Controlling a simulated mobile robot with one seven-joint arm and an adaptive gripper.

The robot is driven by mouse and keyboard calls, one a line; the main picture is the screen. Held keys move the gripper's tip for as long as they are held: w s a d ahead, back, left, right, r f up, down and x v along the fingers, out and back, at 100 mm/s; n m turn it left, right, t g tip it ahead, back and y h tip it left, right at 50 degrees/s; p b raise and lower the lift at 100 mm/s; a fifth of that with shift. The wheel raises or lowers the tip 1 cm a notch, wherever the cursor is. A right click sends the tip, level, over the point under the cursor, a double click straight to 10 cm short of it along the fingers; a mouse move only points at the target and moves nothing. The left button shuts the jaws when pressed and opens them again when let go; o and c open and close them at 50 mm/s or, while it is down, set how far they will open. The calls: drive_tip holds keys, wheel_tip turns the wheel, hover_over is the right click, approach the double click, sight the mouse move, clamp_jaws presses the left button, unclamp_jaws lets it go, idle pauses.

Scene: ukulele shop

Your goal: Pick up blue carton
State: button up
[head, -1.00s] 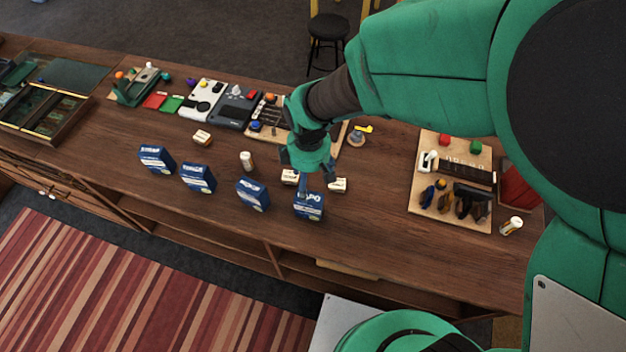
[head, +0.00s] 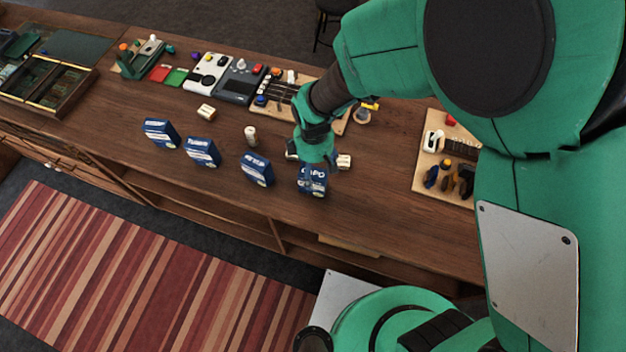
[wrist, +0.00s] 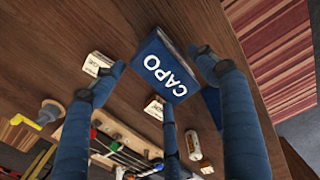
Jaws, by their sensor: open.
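Several blue cartons stand in a row on the wooden counter in the head view. The rightmost blue carton (head: 313,184), below my gripper (head: 316,163), reads "CAPO". In the wrist view the same CAPO carton (wrist: 164,70) lies between the spread blue fingers of my gripper (wrist: 162,72). My gripper is open, with fingers on both sides of the carton and one near its lower edge. I cannot tell whether any finger touches it. The other blue cartons (head: 257,170), (head: 203,152) and (head: 161,134) stand to the left.
Small cream blocks (wrist: 97,64) and (wrist: 154,107) lie close to the CAPO carton. A wooden board with an instrument neck (head: 285,92) lies farther back. The counter's front edge is close to the cartons.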

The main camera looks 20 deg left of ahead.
drive_tip(key=shift+f, duration=0.75)
drive_tip(key=shift+s+f+p, duration=0.1)
drive_tip(key=shift+f+p, duration=0.2)
drive_tip(key=shift+f, duration=2.3)
drive_tip(key=c, duration=1.3)
